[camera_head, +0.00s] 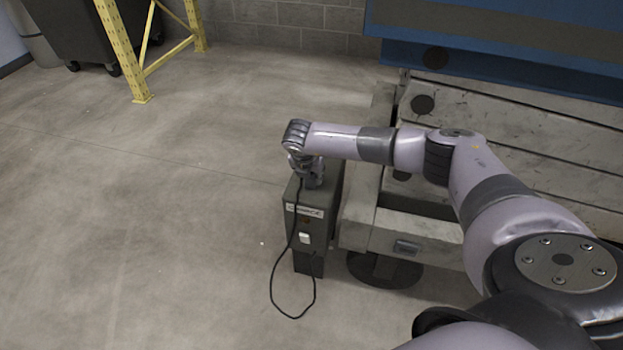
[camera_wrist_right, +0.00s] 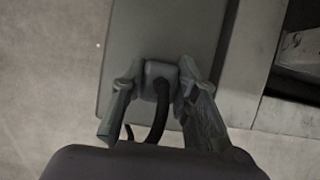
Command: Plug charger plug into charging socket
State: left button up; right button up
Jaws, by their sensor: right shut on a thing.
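A dark grey charging box (camera_head: 311,225) stands on the floor beside the machine, with a label and a small white part on its front. In the right wrist view its top face (camera_wrist_right: 165,35) shows as a plain grey panel. My right gripper (camera_head: 312,180) is at the top of the box. In the right wrist view the fingers of my right gripper (camera_wrist_right: 160,80) are shut on the grey charger plug (camera_wrist_right: 160,72), at the box's top. I cannot tell whether the plug is seated; the socket is hidden. A black cable (camera_head: 274,290) loops down past the box's front. My left gripper is not in view.
A large grey machine bed (camera_head: 385,235) with a blue upper part (camera_head: 490,65) stands close to the box's right side. A yellow rack frame (camera_head: 122,50) and a dark bin (camera_head: 85,30) are at the back left. The concrete floor at left is clear.

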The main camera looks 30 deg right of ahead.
jog(key=shift+c, duration=0.6)
jog(key=shift+r, duration=0.6)
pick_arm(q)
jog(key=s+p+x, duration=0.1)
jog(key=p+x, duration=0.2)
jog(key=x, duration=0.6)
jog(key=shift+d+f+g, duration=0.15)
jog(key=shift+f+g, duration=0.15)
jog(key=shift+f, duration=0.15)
pick_arm(e)
notch_tip(320, 180, up, 19)
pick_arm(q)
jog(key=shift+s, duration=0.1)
pick_arm(e)
jog(key=shift+f, duration=0.1)
